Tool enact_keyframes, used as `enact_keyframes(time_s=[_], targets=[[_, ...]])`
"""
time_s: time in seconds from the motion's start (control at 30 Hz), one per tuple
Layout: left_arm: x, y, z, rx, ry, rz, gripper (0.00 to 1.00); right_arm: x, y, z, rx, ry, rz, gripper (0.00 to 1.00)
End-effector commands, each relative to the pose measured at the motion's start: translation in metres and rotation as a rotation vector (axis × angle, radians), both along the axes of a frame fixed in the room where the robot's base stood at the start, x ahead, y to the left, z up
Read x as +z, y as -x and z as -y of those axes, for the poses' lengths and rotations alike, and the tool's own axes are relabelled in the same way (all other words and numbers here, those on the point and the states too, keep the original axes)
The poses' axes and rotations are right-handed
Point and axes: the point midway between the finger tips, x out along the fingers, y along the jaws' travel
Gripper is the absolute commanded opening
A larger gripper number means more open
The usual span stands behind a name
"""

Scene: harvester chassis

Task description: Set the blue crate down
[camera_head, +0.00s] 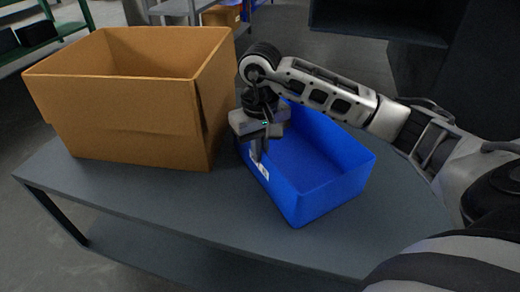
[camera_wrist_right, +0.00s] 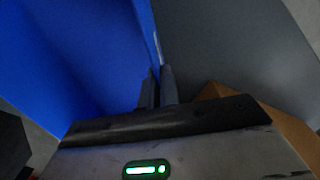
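The blue crate (camera_head: 335,190) is an open, empty-looking box over the grey table, right of the cardboard box. My right gripper (camera_head: 256,152) reaches down at its left wall, where a white label shows. In the right wrist view the two fingers (camera_wrist_right: 158,80) sit close together, one on each side of the wall of the blue crate (camera_wrist_right: 75,45), gripping it. The crate looks about level. I cannot tell whether its bottom touches the table. My left gripper is not in view.
A large open cardboard box (camera_head: 145,125) stands on the left of the grey table (camera_head: 205,205), close to the crate. The table's front strip is bare. A green-framed shelf (camera_head: 45,40) and a dark cabinet (camera_head: 385,22) stand behind.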

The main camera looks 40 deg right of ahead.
Motion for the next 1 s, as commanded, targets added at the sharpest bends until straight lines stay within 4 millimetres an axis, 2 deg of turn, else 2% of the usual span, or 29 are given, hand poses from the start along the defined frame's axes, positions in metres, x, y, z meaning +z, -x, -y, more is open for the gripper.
enact_keyframes(time_s=[0.2, 0.3, 0.63, 0.77, 0.87, 1.0], targets=[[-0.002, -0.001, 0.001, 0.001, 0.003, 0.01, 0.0, -0.003, 0.0, 0.0, 0.0, 0.001, 0.003, 0.0], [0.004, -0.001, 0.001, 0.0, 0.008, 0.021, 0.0, -0.002, 0.0, 0.0, 0.0, 0.0, 0.0, 0.25], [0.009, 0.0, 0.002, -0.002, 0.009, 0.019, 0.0, 0.001, 0.0, -0.001, 0.0, -0.001, 0.0, 0.25], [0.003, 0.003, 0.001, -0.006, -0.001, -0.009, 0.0, 0.017, -0.001, 0.0, 0.001, -0.002, 0.004, 0.25], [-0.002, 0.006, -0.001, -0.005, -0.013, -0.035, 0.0, 0.038, -0.001, -0.001, 0.0, 0.0, 0.005, 0.25], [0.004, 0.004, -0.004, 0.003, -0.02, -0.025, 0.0, 0.07, -0.001, -0.001, 0.001, 0.0, 0.006, 0.25]])
